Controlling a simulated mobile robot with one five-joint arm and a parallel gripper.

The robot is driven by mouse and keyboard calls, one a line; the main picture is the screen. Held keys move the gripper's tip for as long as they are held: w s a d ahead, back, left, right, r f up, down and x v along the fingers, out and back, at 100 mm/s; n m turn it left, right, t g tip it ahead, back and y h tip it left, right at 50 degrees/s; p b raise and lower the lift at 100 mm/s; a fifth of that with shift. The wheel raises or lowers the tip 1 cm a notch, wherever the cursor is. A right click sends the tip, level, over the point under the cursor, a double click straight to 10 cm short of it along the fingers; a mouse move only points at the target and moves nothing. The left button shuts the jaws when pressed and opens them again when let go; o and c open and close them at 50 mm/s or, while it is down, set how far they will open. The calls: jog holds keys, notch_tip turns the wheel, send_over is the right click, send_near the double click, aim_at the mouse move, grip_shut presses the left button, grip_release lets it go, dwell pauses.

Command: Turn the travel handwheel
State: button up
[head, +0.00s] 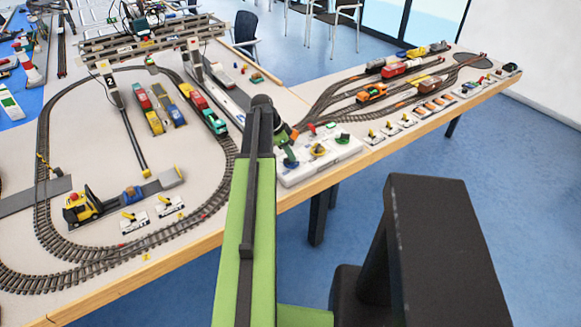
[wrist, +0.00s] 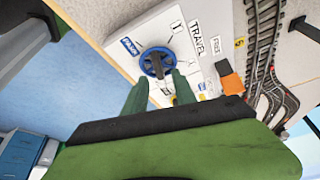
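The blue travel handwheel (wrist: 157,62) sits on a white control panel (wrist: 128,30) beside the printed word TRAVEL in the wrist view. My gripper (wrist: 161,80) has two green fingers spread apart, with their tips near the lower rim of the wheel. The gap between them looks empty; I cannot tell whether a tip touches the rim. In the head view the white panel (head: 343,157) lies at the table's front edge, and my arm reaches to its left end.
An orange block (wrist: 229,78) stands right of the wheel in the wrist view. Model tracks, wagons and a gantry crane (head: 150,38) fill the table. Blue floor (head: 480,165) lies open in front of the table edge.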

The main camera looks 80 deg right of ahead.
jog(key=shift+b+x, duration=0.35)
jog(key=shift+x, duration=0.6)
jog(key=shift+r, duration=0.1)
jog(key=shift+c, duration=0.4)
